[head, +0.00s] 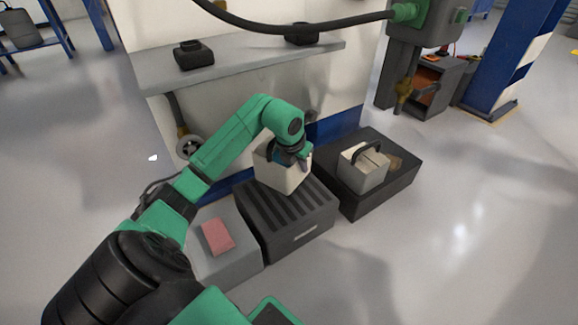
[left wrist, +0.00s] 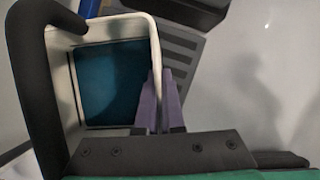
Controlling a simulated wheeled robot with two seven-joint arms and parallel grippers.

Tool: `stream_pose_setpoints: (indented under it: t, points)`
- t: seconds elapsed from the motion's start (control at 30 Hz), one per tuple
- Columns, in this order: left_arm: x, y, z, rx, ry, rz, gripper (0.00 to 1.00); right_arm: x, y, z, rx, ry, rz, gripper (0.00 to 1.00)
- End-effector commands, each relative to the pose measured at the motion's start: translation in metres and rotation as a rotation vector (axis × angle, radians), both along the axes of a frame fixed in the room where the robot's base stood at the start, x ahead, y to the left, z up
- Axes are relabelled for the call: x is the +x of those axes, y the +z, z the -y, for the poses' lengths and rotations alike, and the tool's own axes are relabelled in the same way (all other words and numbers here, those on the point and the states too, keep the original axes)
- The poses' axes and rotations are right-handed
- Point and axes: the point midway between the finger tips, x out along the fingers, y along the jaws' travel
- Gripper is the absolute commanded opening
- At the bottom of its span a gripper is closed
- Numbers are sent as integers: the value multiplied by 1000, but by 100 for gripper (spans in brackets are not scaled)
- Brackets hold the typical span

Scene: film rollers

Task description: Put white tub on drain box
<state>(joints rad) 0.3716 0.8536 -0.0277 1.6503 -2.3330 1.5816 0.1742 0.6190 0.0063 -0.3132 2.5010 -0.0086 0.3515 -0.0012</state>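The white tub (head: 280,179) is over the back part of the drain box (head: 297,234), a dark grey box with a slatted top. I cannot tell whether the tub's base touches the slats. In the left wrist view the tub (left wrist: 155,40) shows a blue inside and a thick black handle (left wrist: 35,90). My left gripper (head: 304,160) is at the tub's right rim. Its purple fingers (left wrist: 163,98) straddle the rim wall in the left wrist view, close together. The slats (left wrist: 180,60) show beyond the rim. My right gripper is not seen.
Right of the drain box, a black tray (head: 350,205) holds a cream box with a black handle (head: 360,174). At left, a grey box (head: 240,262) carries a pink block (head: 217,237). A shelf (head: 240,65) juts out behind. The floor in front right is clear.

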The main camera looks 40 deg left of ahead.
Motion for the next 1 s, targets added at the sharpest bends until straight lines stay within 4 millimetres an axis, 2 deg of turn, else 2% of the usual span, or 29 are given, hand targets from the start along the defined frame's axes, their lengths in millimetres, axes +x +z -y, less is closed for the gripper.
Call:
stream_pose_setpoints:
  t: [0.03, 0.1, 0.27, 0.4, 0.73, 0.77, 0.8, 0.83, 1.0]
  points:
    - [0, -22, 1, -3, 0, -3, 0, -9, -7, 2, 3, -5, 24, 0]
    - [0, -39, 1, -3, -2, -1, 0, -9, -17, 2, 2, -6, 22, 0]
    - [0, -60, 1, -3, -3, 0, 0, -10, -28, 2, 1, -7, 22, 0]
    - [0, -87, 2, -3, -6, -2, 0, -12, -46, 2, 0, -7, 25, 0]
    - [0, -88, 1, -1, -7, -2, 0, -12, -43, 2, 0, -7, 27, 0]
    - [-1, -89, 1, -1, -6, -5, 9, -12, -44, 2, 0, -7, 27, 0]
    - [-1, -89, 1, -2, -6, -5, 24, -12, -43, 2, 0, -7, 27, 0]
    - [-1, -89, 1, -2, -6, -5, 35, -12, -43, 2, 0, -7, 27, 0]
    - [-1, -89, 2, -2, -6, -4, 35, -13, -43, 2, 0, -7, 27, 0]
